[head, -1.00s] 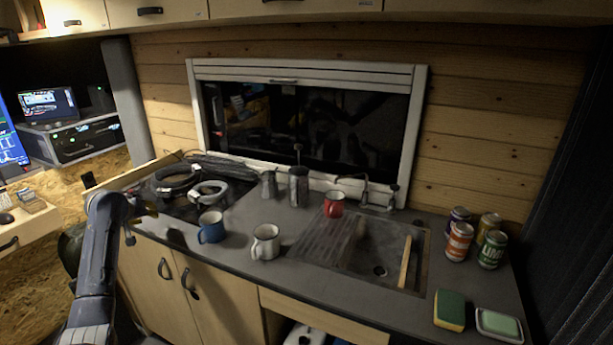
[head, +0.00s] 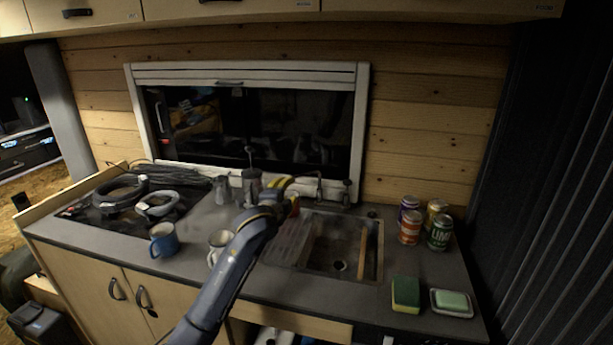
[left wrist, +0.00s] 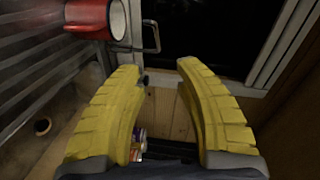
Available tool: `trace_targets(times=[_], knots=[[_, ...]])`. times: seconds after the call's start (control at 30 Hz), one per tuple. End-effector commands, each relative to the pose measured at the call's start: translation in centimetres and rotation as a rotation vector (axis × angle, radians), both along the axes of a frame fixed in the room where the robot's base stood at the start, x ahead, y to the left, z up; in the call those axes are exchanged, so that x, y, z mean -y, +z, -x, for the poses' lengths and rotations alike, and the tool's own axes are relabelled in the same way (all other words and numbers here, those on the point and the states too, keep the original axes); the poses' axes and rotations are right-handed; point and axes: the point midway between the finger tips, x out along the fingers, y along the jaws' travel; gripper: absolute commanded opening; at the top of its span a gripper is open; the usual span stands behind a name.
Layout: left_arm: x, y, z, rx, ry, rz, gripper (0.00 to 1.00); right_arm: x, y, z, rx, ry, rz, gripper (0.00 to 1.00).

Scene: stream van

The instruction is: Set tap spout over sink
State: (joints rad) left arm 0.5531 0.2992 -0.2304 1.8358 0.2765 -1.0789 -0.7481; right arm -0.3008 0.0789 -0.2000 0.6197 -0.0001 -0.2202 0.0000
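The thin grey tap (head: 319,186) stands at the back edge of the sink (head: 376,262), below the window. Its spout (head: 308,178) points left along the back, toward the red mug (head: 295,207), rather than out over the basin. My left gripper (head: 285,184) has yellow fingers and is close to the spout and mug, partly covering the mug. In the left wrist view the gripper (left wrist: 158,75) is open with nothing between its fingertips. There the bent spout (left wrist: 152,36) shows just beyond the left fingertip, beside the red mug (left wrist: 88,18). My right gripper is not in view.
A blue mug (head: 163,240) and a white mug (head: 216,243) stand left of the sink, the white one close to my arm. A wooden stick (head: 363,252) lies across the basin. Several cans (head: 411,226), a sponge (head: 405,293) and a soap dish (head: 452,303) stand at right.

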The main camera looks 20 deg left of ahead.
Motion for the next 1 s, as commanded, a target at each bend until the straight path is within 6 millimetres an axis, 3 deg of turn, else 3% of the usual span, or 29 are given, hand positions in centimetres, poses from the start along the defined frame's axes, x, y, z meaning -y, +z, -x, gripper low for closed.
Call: trace_targets(times=[0.17, 1.0], knots=[[0.4, -0.5, -1.2, -0.005, -0.006, -0.007, 0.33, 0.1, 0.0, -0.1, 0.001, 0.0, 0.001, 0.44], [0.1, -2.2, -13.2, -0.007, -0.005, -0.004, 0.33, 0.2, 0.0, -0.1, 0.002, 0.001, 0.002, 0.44]])
